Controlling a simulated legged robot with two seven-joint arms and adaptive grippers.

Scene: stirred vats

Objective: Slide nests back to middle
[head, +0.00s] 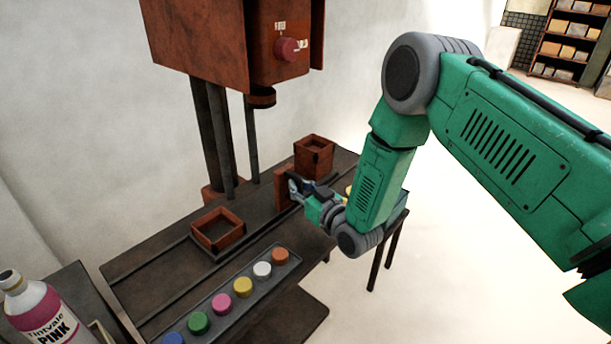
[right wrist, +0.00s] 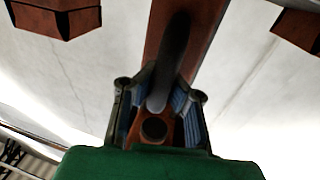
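Three reddish-brown nests are in the head view. One open square nest (head: 218,230) sits left on the dark railed bench. A taller boxy nest (head: 314,155) sits at the far right end. A third brown piece (head: 283,187) stands between them, partly hidden by my right gripper (head: 303,187). The right gripper is right beside this piece. In the right wrist view the gripper (right wrist: 160,105) has its fingers spread, with a brown part with a dark round hole (right wrist: 154,128) showing between them. I cannot tell whether the fingers touch it. My left gripper is out of view.
A rust-red machine head (head: 230,40) with a red knob (head: 287,49) hangs above the bench (head: 150,270) on dark posts. A tray of several coloured pots (head: 243,287) lies along the front. A pink-labelled bottle (head: 40,312) stands at lower left.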

